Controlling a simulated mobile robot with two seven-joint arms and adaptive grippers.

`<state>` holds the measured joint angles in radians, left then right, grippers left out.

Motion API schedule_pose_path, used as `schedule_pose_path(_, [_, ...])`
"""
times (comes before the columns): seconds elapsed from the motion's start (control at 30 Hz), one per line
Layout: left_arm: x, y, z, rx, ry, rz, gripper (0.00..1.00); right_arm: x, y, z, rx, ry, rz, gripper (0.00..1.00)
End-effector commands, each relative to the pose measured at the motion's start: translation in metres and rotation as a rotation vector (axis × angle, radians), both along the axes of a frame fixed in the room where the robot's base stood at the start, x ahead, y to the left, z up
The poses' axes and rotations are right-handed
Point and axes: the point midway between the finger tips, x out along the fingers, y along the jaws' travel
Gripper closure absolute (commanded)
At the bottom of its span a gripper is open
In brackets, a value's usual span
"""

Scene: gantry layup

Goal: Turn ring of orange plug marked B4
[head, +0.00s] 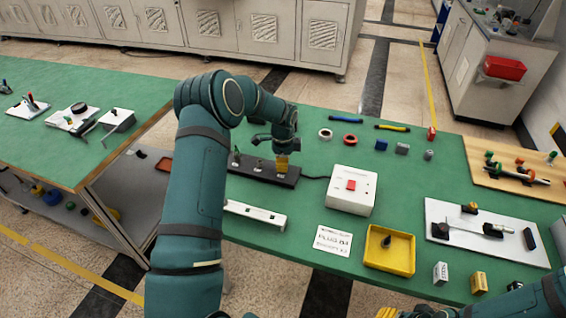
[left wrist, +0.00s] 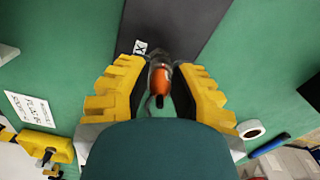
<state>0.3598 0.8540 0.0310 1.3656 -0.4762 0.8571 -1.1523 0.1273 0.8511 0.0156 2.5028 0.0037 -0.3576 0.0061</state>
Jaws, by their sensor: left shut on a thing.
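The orange plug (left wrist: 161,80) stands on the dark connector strip (left wrist: 205,12), between the yellow fingers of my left gripper (left wrist: 160,92) in the left wrist view. The gripper is shut on the plug. Other small connectors stand on the strip to the left. My right gripper (head: 388,312) shows only as a yellow bit at the bottom edge.
A white box with a red button (head: 351,203) stands right of the strip, with a cable between them. A card reading PLUG B4 (head: 333,240), a yellow tray (head: 376,258) and a white bracket (head: 255,213) are nearer. Tape rolls (head: 326,134) lie behind.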

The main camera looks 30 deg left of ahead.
Motion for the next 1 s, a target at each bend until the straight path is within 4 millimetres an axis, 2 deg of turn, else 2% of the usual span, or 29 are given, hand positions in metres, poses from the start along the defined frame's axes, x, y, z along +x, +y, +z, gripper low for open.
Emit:
schedule_pose_path(0.63, [0.0,-0.0011,-0.0007,-0.001,0.001,-0.055,1.0,0.0003,0.0,0.0002,0.0,-0.001,0.0,0.57])
schedule_pose_path(0.67, [0.0,-0.0011,-0.0007,-0.001,0.001,-0.055,0.72,0.0003,0.0,0.0002,0.0,-0.001,0.0,0.57])
schedule_pose_path(0.73, [0.0,-0.0011,-0.0007,-0.001,0.001,-0.055,0.48,0.0003,0.0,0.0002,0.0,-0.001,0.0,0.57])
schedule_pose_path(0.77, [-0.0001,-0.001,-0.0006,-0.001,0.001,-0.055,0.42,0.0003,0.0,0.0002,0.0,-0.001,0.0,0.57])
schedule_pose_path(1.0, [0.0,-0.0005,-0.0003,-0.001,0.0,-0.054,0.42,0.0003,-0.0001,0.0003,0.0,-0.001,0.0,0.57])
